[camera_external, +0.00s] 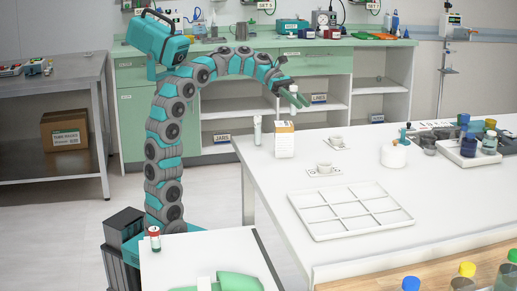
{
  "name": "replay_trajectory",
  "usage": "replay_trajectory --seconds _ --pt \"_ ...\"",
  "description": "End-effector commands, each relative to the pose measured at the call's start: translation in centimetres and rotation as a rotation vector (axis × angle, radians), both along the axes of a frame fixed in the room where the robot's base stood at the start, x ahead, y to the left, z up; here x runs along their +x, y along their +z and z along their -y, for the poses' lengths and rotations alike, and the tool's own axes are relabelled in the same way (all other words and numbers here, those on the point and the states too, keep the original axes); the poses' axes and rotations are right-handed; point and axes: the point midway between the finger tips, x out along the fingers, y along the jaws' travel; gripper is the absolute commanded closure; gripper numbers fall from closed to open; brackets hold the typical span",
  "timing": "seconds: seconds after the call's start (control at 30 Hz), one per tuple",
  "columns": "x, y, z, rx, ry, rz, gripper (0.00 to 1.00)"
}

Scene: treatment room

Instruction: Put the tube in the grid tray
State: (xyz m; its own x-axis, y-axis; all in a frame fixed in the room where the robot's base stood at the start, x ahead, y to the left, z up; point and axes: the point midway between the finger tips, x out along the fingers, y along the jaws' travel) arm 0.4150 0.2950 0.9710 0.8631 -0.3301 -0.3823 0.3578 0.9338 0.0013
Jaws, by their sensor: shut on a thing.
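The grid tray (350,209) is a shallow white tray with several square compartments, lying on the long white table; its compartments look empty. My gripper (294,97) has green fingers and is in the air above a small carton, beyond and above the tray. A slim pale tube (257,131) stands upright near the table's far left corner, left of the carton. Another tube with a red cap (154,238) stands on the small white stand in front.
The white and orange carton (284,142) stands below my gripper. Capped bottles (464,278) line the front right. Bare tabletop surrounds the grid tray.

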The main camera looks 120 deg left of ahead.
Motion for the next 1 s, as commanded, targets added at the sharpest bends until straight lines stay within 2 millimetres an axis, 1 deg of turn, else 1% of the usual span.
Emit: replay_trajectory --seconds 0.17,0.4,0.77,0.87,0.97,1.0 --pt "2.0 0.1 2.3 -0.004 -0.056 0.003 1.00" --pt "5.1 -0.6 6.5 -0.006 -0.150 0.003 1.00" --pt "8.4 -1.4 12.6 -0.007 -0.278 0.003 1.00" --pt "9.2 -1.6 14.6 -0.008 -0.320 0.004 1.00" --pt "10.1 -1.9 17.0 -0.007 -0.369 0.004 1.00" --pt "10.4 -2.0 18.1 -0.007 -0.392 0.004 1.00"
